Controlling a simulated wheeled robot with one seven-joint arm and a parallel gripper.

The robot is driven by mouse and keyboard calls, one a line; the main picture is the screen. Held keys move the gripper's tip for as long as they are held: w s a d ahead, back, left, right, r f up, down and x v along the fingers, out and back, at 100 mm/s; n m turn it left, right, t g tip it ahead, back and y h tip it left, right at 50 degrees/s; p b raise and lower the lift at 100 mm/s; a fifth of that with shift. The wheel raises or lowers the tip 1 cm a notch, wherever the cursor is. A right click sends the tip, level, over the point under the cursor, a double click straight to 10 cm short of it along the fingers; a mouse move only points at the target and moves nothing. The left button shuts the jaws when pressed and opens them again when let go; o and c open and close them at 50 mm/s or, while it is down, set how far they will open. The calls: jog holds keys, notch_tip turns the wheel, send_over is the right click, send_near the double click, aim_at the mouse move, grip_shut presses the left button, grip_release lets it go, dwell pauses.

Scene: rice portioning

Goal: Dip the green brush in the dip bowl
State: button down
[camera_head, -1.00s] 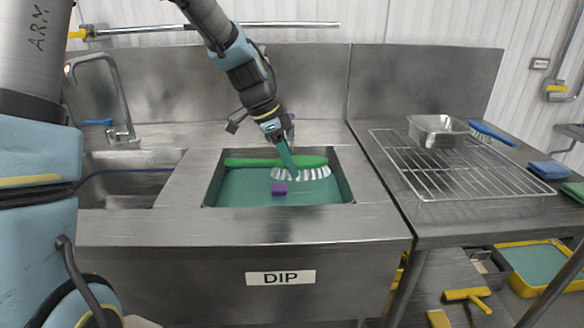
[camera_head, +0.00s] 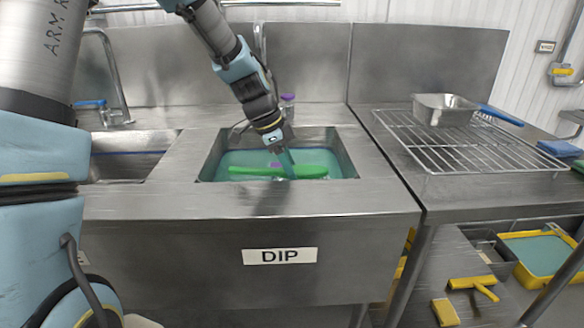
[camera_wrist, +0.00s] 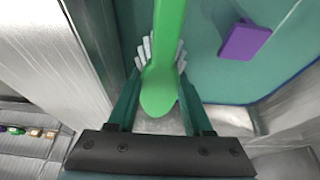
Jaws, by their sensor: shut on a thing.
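The green brush (camera_head: 312,171) lies level in the dip bowl (camera_head: 206,172), a sunken basin of teal liquid behind the DIP label. Its bristles are hidden in the head view; in the wrist view the brush (camera_wrist: 169,40) shows white bristles along both sides. In the wrist view my gripper's fingers (camera_wrist: 158,110) stand on either side of the green brush. The brush appears to be at the liquid's surface.
A purple block (camera_wrist: 244,41) is in the teal basin, near the brush. A purple-capped bottle (camera_head: 288,108) stands behind the basin. A sink (camera_head: 130,160) is at left. A wire rack (camera_head: 450,145) with a metal pan (camera_head: 440,108) and a blue-handled brush (camera_head: 500,115) is at right.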

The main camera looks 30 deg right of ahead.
notch_tip(320, 180, down, 13)
jog(key=b, duration=0.8)
jog(key=shift+b, duration=0.35)
